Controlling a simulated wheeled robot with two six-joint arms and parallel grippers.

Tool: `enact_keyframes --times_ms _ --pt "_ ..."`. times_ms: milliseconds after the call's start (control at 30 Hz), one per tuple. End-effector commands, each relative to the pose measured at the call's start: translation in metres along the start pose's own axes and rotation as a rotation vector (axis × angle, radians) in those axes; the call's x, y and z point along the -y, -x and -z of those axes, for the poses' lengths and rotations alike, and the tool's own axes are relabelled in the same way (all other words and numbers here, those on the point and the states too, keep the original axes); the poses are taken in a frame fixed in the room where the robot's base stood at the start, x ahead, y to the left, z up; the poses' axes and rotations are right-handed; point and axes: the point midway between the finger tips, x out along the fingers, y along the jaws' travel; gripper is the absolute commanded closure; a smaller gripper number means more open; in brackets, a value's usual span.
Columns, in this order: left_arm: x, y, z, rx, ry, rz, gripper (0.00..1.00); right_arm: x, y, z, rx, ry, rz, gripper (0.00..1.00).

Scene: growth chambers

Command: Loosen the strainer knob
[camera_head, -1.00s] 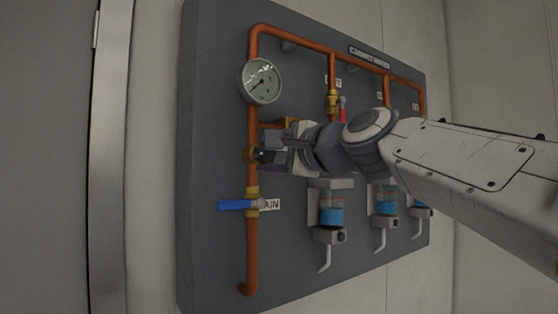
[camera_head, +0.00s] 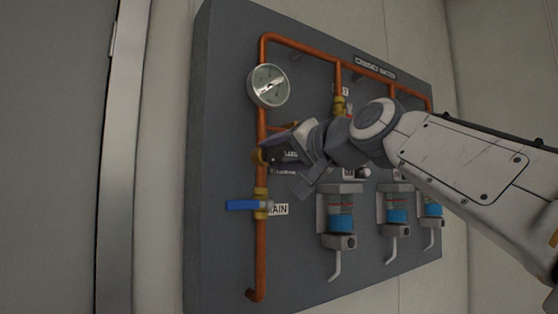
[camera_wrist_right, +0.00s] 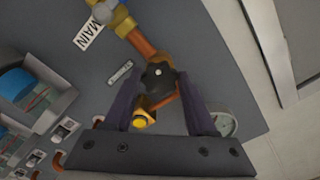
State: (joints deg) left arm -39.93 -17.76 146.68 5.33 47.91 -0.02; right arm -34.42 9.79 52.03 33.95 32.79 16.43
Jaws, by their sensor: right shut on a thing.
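The strainer knob (camera_wrist_right: 158,77) is a dark, lobed knob with a pale centre dot. It sits on the brass and copper pipe and shows between the two fingertips of my right gripper (camera_wrist_right: 158,84) in the right wrist view. My right gripper (camera_head: 272,158) is shut on the knob, with a finger on each side. My left gripper is not in view.
A round gauge (camera_head: 268,86) is above. Blue-banded filter units (camera_head: 341,222) hang to the right on the grey panel (camera_head: 225,110).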

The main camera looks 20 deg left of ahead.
Motion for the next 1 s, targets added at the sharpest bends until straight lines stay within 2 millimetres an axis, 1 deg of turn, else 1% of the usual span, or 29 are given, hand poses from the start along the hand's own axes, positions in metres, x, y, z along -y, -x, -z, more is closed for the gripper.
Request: enact_keyframes --times_ms 33,200,500,733,1000 --pt "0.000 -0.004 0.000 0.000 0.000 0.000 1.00 -0.003 0.000 -0.002 0.002 0.043 -0.002 0.99" --pt "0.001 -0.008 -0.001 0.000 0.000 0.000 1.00 -0.003 -0.001 -0.002 0.002 0.201 -0.002 0.99" --pt "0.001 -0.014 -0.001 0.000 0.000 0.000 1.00 -0.003 -0.001 -0.001 0.004 0.431 -0.002 0.99" --pt "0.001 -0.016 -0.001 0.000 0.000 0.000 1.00 -0.004 -0.001 -0.001 0.005 0.539 -0.003 0.99" --pt "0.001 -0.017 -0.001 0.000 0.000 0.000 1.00 -0.003 -0.001 -0.001 0.005 0.589 -0.003 0.99"
